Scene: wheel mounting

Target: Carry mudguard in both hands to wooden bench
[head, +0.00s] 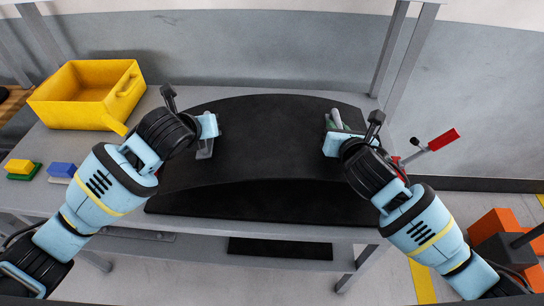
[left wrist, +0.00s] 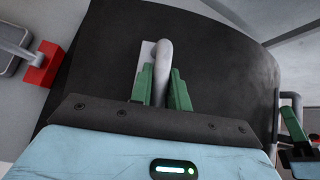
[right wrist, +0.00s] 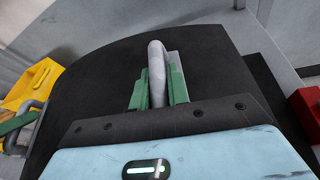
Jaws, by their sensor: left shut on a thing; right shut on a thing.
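The mudguard (head: 268,135) is a black curved panel with a grey handle near each side, over the grey metal table. My left gripper (head: 208,136) is shut on its left handle, which shows between green fingers in the left wrist view (left wrist: 160,75). My right gripper (head: 335,130) is shut on its right handle, also clear in the right wrist view (right wrist: 156,75). The panel's arched front edge shows above a flat black mat (head: 250,205); whether its far side touches anything is hidden. A brown wooden surface (head: 12,100) shows at the far left; I cannot tell if it is the bench.
A yellow bin (head: 85,98) stands on the table's left end, with small yellow and blue blocks (head: 62,170) in front. Grey table posts (head: 390,50) rise behind. A red-handled clamp (head: 440,141) is at right, and orange boxes (head: 495,225) are on the floor at right.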

